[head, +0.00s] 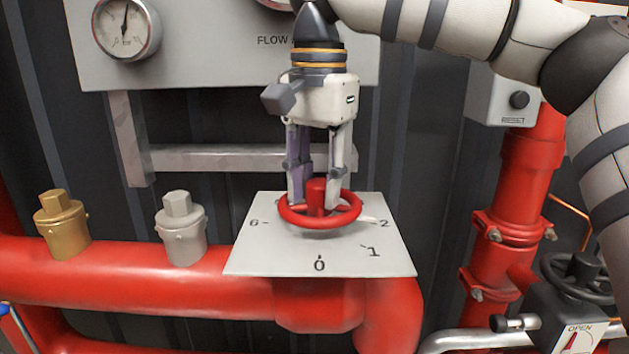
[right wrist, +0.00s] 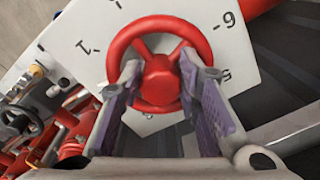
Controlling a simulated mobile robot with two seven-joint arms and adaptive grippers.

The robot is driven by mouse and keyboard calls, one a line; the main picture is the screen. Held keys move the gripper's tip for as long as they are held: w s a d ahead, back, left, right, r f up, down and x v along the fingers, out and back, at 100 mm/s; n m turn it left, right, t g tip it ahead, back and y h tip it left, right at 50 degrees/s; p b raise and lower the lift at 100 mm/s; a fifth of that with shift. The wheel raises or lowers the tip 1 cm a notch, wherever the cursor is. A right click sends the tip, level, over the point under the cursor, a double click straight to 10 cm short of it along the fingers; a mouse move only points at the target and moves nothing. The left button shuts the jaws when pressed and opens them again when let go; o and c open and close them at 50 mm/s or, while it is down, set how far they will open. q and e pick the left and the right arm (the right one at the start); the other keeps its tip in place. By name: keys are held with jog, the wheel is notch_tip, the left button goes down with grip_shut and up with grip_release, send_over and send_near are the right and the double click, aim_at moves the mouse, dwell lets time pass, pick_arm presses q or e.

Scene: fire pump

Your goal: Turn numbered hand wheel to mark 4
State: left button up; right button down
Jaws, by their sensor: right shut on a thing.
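The red hand wheel (head: 320,223) lies flat above a pale plate (head: 270,258) numbered around its edge. In the head view I read 0 at the front, 1 at front right, 2 at right and 6 at left; the far numbers are hidden. A small pale piece, perhaps a pointer, sticks out from the rim close to 2. My right gripper (head: 316,190) points down from above and is shut on the wheel, its fingers on either side of the hub. The wheel also shows between the fingers in the right wrist view (right wrist: 160,68). My left gripper is out of view.
A red pipe (head: 130,275) with a brass cap (head: 62,222) and a grey cap (head: 180,228) runs left of the plate. A gauge panel (head: 215,60) stands behind. A dark valve wheel (head: 578,275) and red vertical pipe (head: 518,185) are at right.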

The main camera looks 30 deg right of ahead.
aim_at(323, 184)
notch_tip(323, 184, down, 2)
jog(key=shift+f+n+g, duration=0.1)
jog(key=shift+n+g, duration=0.2)
jog(key=shift+n, duration=0.6)
jog(key=n, duration=0.3)
jog(key=shift+s+d, duration=0.1)
jog(key=shift+d, duration=0.05)
jog(key=n, duration=0.5)
jog(key=shift+s+d, duration=0.1)
jog(key=shift+d, duration=0.05)
jog(key=c, duration=1)
grip_release()
jog(key=shift+c, duration=0.2)
jog(key=shift+d+r, duration=0.1)
jog(key=shift+r, duration=0.55)
notch_tip(323, 184, up, 7)
